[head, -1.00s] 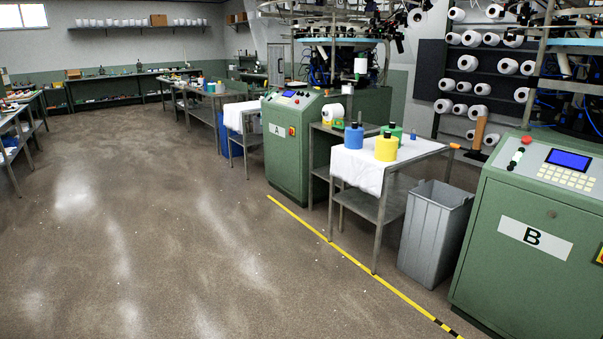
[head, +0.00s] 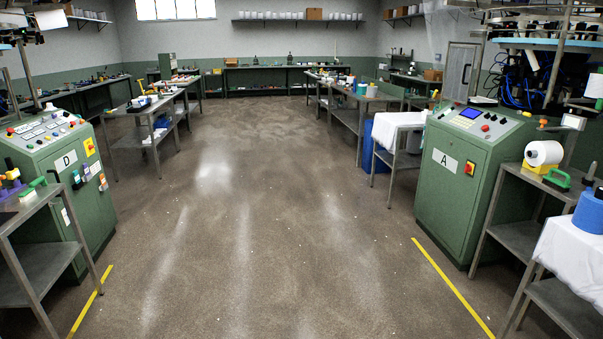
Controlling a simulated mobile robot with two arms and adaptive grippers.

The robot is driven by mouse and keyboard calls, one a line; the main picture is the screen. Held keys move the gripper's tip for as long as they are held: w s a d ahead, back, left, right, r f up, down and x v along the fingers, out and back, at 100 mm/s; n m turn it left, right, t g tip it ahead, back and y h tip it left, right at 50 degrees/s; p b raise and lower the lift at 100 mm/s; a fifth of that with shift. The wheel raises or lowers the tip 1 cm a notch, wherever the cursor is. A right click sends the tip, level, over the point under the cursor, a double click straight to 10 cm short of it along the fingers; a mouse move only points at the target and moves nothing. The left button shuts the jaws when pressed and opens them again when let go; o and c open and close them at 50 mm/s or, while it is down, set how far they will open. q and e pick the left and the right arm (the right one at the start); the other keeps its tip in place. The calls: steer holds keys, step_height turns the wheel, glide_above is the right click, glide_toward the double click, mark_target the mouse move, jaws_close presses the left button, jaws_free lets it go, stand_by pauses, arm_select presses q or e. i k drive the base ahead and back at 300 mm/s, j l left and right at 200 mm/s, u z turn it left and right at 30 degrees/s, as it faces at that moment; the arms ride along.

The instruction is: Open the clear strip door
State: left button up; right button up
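I cannot make out a clear strip door in the head view. Neither of my grippers shows in the head view.
Open floor (head: 230,230) runs down the middle to the back benches. Green machine D (head: 62,170) and a metal table (head: 35,265) flank it on the left. Green machine A (head: 455,175) and a white-clothed table (head: 575,250) stand on the right. Yellow floor lines (head: 450,285) edge the aisle.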

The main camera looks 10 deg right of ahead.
mark_target(457, 89)
steer(key=i+z, duration=0.2)
steer(key=i, duration=0.35)
steer(key=i+z, duration=0.2)
steer(key=i, duration=0.35)
steer(key=i+j+z, duration=0.2)
steer(key=i, duration=0.3)
steer(key=i+j+z, duration=0.2)
steer(key=i, duration=0.35)
